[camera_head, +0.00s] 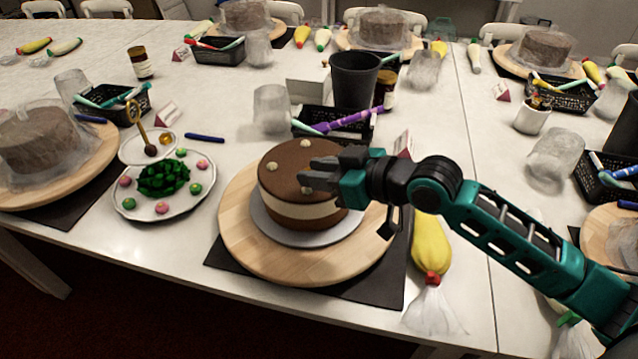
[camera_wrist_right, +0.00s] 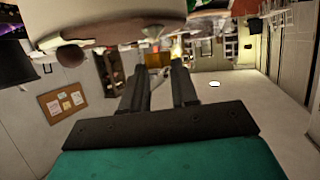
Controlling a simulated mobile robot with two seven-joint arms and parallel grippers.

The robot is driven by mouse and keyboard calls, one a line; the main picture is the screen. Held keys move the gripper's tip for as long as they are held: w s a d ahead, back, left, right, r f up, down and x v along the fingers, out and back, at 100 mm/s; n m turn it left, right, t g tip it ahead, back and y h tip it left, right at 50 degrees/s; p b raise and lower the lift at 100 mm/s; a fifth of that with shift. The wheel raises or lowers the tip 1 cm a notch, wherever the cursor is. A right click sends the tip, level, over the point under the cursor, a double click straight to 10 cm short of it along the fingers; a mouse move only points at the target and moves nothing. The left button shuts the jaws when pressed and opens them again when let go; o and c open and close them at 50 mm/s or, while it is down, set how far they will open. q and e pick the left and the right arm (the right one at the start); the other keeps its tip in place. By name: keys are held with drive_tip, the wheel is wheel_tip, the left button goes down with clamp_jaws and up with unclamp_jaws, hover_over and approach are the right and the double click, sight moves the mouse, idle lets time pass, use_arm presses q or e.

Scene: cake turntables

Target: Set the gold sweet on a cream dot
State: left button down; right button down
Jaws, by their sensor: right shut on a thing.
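The chocolate cake (camera_head: 300,210) has a brown top, a cream band and small cream dots (camera_head: 304,143) on top. It stands on a pale round board on a wooden turntable (camera_head: 240,245). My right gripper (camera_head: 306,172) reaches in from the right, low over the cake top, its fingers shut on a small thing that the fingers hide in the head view. In the right wrist view its fingers (camera_wrist_right: 160,88) stand slightly apart, and the cake side (camera_wrist_right: 110,18) fills the top edge. My left gripper is not in view.
A white plate (camera_head: 128,205) holds pink and green sweets around a green heap. A small saucer (camera_head: 130,152) stands behind it. A yellow piping bag (camera_head: 430,245) lies right of the turntable. A dark cup (camera_head: 353,80) and black basket (camera_head: 350,138) stand behind the cake.

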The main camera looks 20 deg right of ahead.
wheel_tip(320, 180, down, 2)
drive_tip(key=shift+f, duration=0.25)
drive_tip(key=c, duration=0.9)
unclamp_jaws()
drive_tip(key=shift+o, duration=0.2)
drive_tip(key=v, duration=1.2)
drive_tip(key=shift+p, duration=0.4)
drive_tip(key=shift+s, duration=0.1)
